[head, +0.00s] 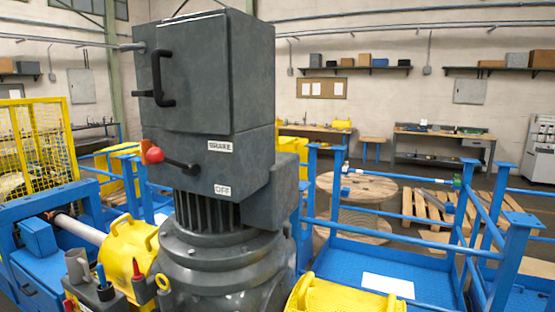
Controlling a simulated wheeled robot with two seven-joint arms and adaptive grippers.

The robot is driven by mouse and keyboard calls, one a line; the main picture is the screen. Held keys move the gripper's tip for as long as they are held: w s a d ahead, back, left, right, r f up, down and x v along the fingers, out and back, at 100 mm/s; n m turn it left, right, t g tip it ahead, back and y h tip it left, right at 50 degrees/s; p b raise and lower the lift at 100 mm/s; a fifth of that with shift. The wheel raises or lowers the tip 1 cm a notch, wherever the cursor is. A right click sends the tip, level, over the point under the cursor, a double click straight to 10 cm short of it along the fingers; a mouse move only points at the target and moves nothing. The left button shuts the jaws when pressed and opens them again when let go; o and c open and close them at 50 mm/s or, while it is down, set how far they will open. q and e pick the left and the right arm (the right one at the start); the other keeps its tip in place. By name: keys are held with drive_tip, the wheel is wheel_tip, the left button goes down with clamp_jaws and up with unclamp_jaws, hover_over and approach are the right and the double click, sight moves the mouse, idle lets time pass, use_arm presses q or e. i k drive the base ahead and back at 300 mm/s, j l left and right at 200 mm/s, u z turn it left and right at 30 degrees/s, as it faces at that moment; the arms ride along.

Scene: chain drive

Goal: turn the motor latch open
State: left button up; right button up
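The large grey motor (232,240) stands upright in the middle of the head view, with a ribbed lower body and a boxy housing above. The box door (198,75) is on its front face and looks closed. A black U-shaped handle (160,78) is on the door's left side. A short black bar (143,94), which looks like the latch, points left from the handle, roughly level. Below is a lever with a red knob (154,155), near the labels BRAKE (220,146) and OFF (222,190). Neither of my grippers is in view.
Yellow covers (128,252) with handles flank the motor's base. A cup and several tools (103,275) stand at the lower left. Blue railings (318,200) and a blue platform (430,275) lie to the right. The air before the door looks clear.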

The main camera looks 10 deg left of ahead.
sight(148, 92)
drive_tip(key=u, duration=1.25)
